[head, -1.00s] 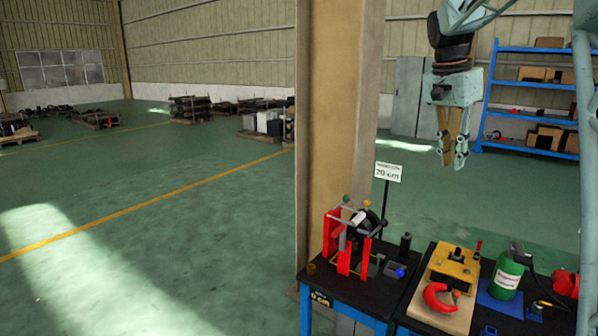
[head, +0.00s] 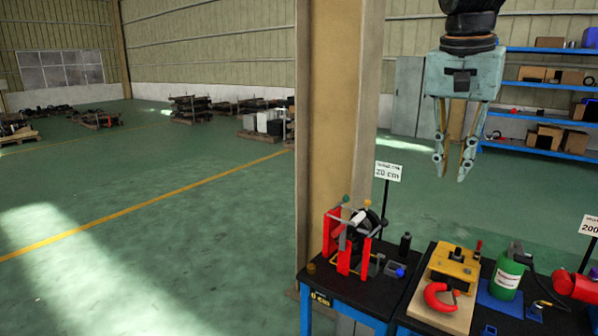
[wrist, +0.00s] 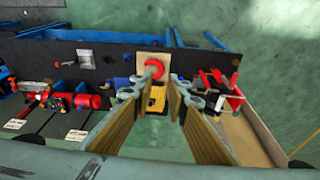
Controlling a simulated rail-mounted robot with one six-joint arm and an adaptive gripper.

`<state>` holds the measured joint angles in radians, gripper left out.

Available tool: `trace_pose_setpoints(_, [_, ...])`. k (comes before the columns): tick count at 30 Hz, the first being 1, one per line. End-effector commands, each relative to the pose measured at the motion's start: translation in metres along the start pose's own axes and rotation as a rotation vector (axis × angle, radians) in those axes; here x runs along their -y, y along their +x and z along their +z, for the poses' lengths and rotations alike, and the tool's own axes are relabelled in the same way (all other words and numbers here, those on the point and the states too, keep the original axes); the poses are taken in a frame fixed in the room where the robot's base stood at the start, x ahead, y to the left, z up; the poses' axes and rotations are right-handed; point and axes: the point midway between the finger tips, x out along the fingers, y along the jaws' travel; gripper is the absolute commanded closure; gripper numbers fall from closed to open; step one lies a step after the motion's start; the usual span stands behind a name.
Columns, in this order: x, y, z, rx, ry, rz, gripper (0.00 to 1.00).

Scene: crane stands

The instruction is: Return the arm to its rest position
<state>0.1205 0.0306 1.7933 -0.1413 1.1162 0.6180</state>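My gripper (head: 451,170) hangs fingers-down in the upper right of the head view, high above the benches and touching nothing. Its two fingers are spread apart with an empty gap between them. In the wrist view my gripper (wrist: 155,98) also shows open, with the benches far below.
The left bench (head: 345,301) carries a red-framed stand (head: 343,240). The bench to its right holds a yellow block (head: 455,268), a red clamp (head: 440,296) and a green bottle (head: 508,277). A beige column (head: 338,130) stands behind. Blue shelves (head: 545,87) stand at back right.

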Motion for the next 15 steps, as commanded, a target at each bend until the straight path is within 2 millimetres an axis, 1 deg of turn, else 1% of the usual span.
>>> trace_pose_setpoints(1, [-0.003,-0.004,0.011,-0.002,-0.017,-0.006,0.85])
trace_pose_setpoints(15, [-0.031,-0.018,0.101,-0.017,-0.185,-0.059,0.85])
